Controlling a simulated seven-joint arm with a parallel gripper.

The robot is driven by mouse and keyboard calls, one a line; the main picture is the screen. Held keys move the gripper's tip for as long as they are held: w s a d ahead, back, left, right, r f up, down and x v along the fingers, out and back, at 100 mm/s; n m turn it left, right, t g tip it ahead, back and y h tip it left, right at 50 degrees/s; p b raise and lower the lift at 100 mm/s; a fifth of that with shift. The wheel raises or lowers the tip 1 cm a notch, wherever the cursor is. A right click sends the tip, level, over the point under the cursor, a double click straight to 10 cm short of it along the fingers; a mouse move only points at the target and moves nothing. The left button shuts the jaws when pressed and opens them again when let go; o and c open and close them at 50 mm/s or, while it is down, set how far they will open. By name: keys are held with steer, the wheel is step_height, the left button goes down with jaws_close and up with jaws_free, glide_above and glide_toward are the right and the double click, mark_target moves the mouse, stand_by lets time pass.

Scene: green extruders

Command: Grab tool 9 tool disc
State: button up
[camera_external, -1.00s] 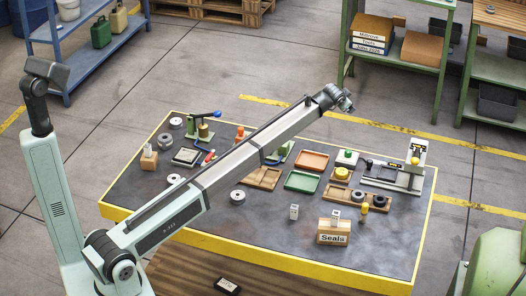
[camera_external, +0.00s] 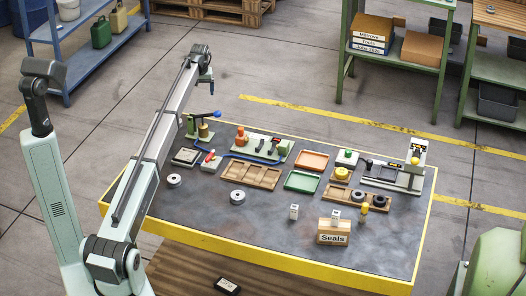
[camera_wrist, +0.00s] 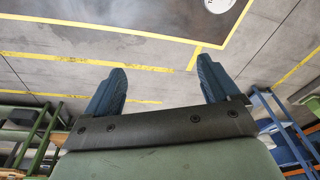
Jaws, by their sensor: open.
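One disc (camera_external: 174,181) is at the left, close to my arm, and another disc (camera_external: 237,197) is left of the table's middle. I cannot read a number on either, so I cannot tell which is tool 9. In the wrist view a pale disc (camera_wrist: 218,4) is cut off by the top edge. My gripper (camera_external: 207,91) is raised at the table's far left, apart from these discs. In the wrist view my gripper (camera_wrist: 162,65) is open with nothing between its two blue fingers.
The table (camera_external: 270,228) has a yellow edge. A green fixture with an orange knob (camera_external: 241,137), wooden trays (camera_external: 251,175), an orange tray (camera_external: 313,160) and a Seals box (camera_external: 334,231) stand on it. The front left surface is clear. Blue shelving (camera_external: 75,45) stands behind at left.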

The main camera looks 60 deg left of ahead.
steer(key=s+a+n+h, duration=0.2)
steer(key=s, duration=0.9)
steer(key=f, duration=0.7)
steer(key=shift+s+a+f, duration=0.2)
steer(key=shift+s+f, duration=0.05)
steer(key=shift+f, duration=0.15)
steer(key=shift+d+f, duration=0.2)
steer(key=shift+f, duration=2.4)
steer(key=c, duration=1.5)
steer(key=shift+r, duration=0.15)
